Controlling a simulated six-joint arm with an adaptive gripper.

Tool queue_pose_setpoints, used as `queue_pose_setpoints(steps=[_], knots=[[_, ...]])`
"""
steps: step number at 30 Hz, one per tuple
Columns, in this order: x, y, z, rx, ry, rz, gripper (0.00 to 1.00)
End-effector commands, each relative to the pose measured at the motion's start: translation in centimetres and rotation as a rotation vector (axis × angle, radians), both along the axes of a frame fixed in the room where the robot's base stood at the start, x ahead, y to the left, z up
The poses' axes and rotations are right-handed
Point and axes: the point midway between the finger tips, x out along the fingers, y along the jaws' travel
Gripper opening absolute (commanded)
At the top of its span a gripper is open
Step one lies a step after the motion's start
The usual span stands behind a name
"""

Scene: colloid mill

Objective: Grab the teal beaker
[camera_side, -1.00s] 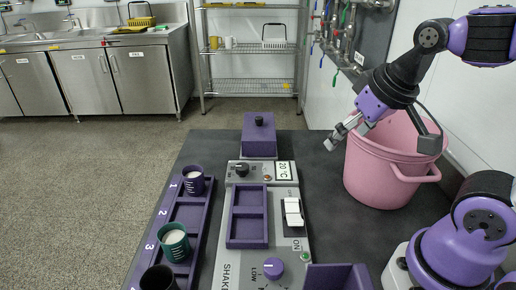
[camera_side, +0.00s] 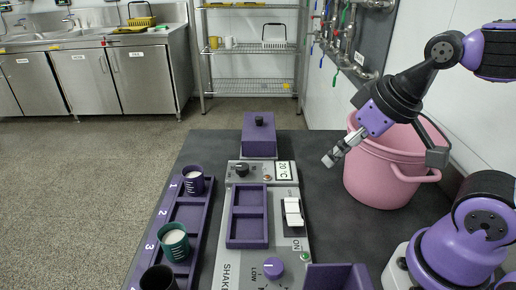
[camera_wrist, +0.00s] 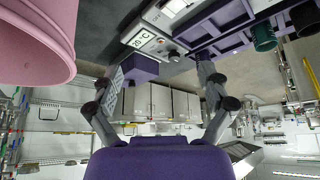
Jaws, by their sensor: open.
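The teal beaker (camera_side: 174,243) stands upright in the purple rack at the left of the table, by the number 3, with white contents. It also shows in the wrist view (camera_wrist: 264,37) at the upper right. My gripper (camera_side: 328,160) is in the air above the right part of the table, in front of the pink bucket and well away from the beaker. In the wrist view its two fingers (camera_wrist: 160,80) are spread wide with nothing between them.
A purple beaker (camera_side: 194,181) and a dark beaker (camera_side: 158,279) stand in the rack (camera_side: 191,214) on either side of the teal one. A shaker (camera_side: 285,262) with a purple tray lies mid-table. A purple box (camera_side: 259,140) is behind it; the pink bucket (camera_side: 375,175) stands right.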

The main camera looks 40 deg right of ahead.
Motion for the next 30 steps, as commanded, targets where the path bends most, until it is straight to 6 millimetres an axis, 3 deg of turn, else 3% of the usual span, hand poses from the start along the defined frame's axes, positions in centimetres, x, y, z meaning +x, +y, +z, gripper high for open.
queue_pose_setpoints(steps=[13, 17, 20, 24, 30], knots=[[0.0, 0.0, 0.0, 0.0, 0.001, -0.001, 0.92], [1.1, 0.8, 0.9, 0.019, 0.024, 0.005, 0.92], [3.3, 2.4, 2.4, 0.052, 0.07, 0.009, 0.92], [7.7, 6.3, 3.9, 0.099, 0.17, 0.01, 0.92], [13.2, 13.5, 3.1, 0.118, 0.314, -0.003, 0.92]])
